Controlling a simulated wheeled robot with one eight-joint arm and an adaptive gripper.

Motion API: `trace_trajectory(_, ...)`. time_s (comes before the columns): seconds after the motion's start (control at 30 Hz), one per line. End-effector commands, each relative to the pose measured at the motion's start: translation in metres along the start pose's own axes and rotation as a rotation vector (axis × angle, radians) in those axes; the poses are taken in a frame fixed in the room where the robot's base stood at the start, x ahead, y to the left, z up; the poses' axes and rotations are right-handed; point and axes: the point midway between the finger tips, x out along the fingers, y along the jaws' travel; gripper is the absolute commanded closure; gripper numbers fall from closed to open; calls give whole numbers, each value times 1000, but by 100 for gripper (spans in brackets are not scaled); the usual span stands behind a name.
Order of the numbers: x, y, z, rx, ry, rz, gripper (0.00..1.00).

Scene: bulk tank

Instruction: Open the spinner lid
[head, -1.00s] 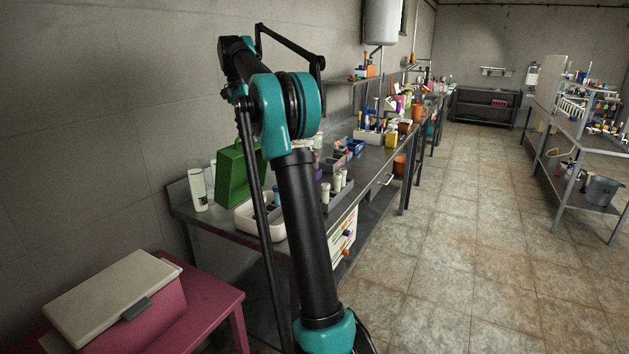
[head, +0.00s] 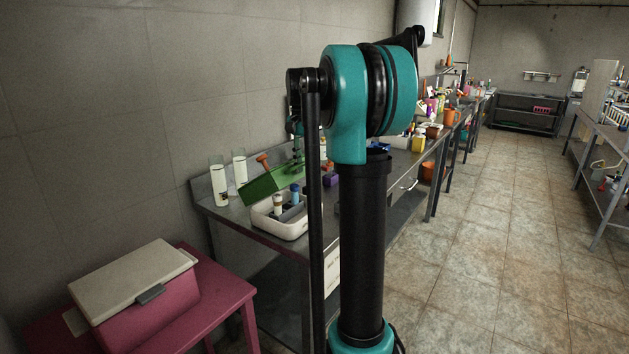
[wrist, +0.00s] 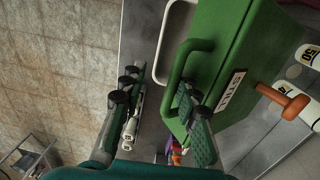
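No part is marked as the spinner; I cannot tell for sure which lid is meant. A green box-like body (head: 272,182) sits tilted on the bench at the left in the head view. In the wrist view the green body (wrist: 235,60) shows a looped green handle (wrist: 178,72) and a white label that seems to read "STILL". My gripper (wrist: 160,88) is open, its two fingers apart at the handle. The handle bar appears between them, nearer the right finger; contact is unclear. In the head view my arm hides most of the gripper.
A white tray (head: 266,224) with capped vials stands at the bench front. White cylinders (head: 218,180) stand by the wall. An orange-handled tool (wrist: 284,100) lies beside the green body. A pink box with a pale lid (head: 135,275) sits on a pink table.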

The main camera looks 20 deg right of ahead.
Motion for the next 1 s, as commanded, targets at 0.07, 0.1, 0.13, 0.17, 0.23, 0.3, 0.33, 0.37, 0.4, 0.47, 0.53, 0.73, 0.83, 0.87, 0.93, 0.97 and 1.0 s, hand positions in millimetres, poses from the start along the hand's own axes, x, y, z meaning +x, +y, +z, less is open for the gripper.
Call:
trace_trajectory(0.07, 11, 9, 0, 1, 0, 0, 69)
trace_trajectory(0.1, 16, 12, 1, 1, 0, 0, 69)
trace_trajectory(0.13, 20, 14, 1, 1, 0, 0, 69)
trace_trajectory(0.17, 23, 16, 1, 1, 0, 0, 69)
trace_trajectory(0.23, 30, 18, 3, 0, 0, 0, 69)
trace_trajectory(0.3, 36, 20, 4, 0, 0, 0, 69)
trace_trajectory(0.33, 38, 21, 4, 0, 0, 0, 69)
trace_trajectory(0.37, 40, 22, 5, 0, 0, 0, 69)
trace_trajectory(0.4, 41, 22, 5, 0, 0, 0, 69)
trace_trajectory(0.47, 43, 23, 5, 0, 0, 0, 69)
trace_trajectory(0.53, 44, 23, 6, 0, 0, 0, 69)
trace_trajectory(0.73, 44, 23, 6, 0, 0, 0, 69)
trace_trajectory(0.83, 44, 23, 6, 0, 0, 0, 69)
trace_trajectory(0.87, 43, 23, 6, 0, 0, 0, 69)
trace_trajectory(0.93, 40, 23, 6, -1, 0, 0, 69)
trace_trajectory(0.97, 38, 22, 6, -1, 0, 0, 69)
trace_trajectory(1.0, 35, 22, 6, -1, 0, 0, 69)
